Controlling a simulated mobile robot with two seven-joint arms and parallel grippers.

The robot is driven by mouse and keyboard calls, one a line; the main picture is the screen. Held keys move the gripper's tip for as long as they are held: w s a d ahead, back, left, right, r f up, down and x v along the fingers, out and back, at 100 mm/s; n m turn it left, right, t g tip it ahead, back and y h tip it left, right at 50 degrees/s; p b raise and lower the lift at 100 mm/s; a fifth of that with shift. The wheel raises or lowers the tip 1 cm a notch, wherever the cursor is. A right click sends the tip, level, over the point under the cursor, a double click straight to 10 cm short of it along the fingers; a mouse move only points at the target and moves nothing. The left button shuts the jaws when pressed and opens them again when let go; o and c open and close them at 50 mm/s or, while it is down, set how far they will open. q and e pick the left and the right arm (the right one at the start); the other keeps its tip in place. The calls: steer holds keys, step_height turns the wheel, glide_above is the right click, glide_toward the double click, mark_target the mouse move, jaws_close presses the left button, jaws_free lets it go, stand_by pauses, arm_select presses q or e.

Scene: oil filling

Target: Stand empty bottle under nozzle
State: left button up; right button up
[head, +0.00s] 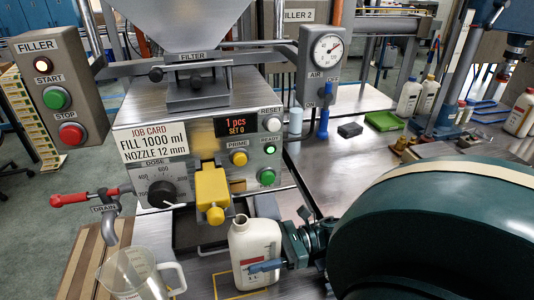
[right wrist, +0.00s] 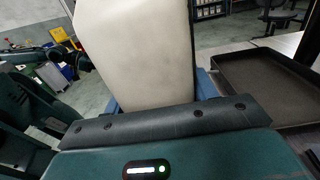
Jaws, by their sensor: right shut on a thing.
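A white bottle (head: 256,238) with an open neck and a printed label is upright in the head view, in front of the filling machine. My right gripper (head: 268,265) comes in from the right and is shut on the bottle's lower body, a blue finger across its front. In the right wrist view the bottle (right wrist: 140,50) fills the space between the blue fingers. The yellow nozzle block (head: 212,190) on the machine front is left of and above the bottle neck; the bottle stands beside it, not beneath. Whether the bottle's base touches the table is unclear. My left gripper is not seen.
A dark tray (head: 182,233) lies below the nozzle block; a dark tray also shows in the right wrist view (right wrist: 270,90). A clear measuring jug (head: 140,276) stands under the red-handled drain at left. A yellow outline (head: 222,289) marks the table near the bottle. More bottles (head: 409,96) stand at back right.

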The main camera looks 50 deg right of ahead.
steer(key=shift+x, duration=1.7)
steer(key=shift+w+a, duration=0.4)
steer(key=shift+a, duration=0.15)
steer(key=shift+f, duration=0.25)
steer(key=o, duration=0.8)
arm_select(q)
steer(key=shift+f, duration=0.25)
arm_select(e)
steer(key=shift+o, duration=1.3)
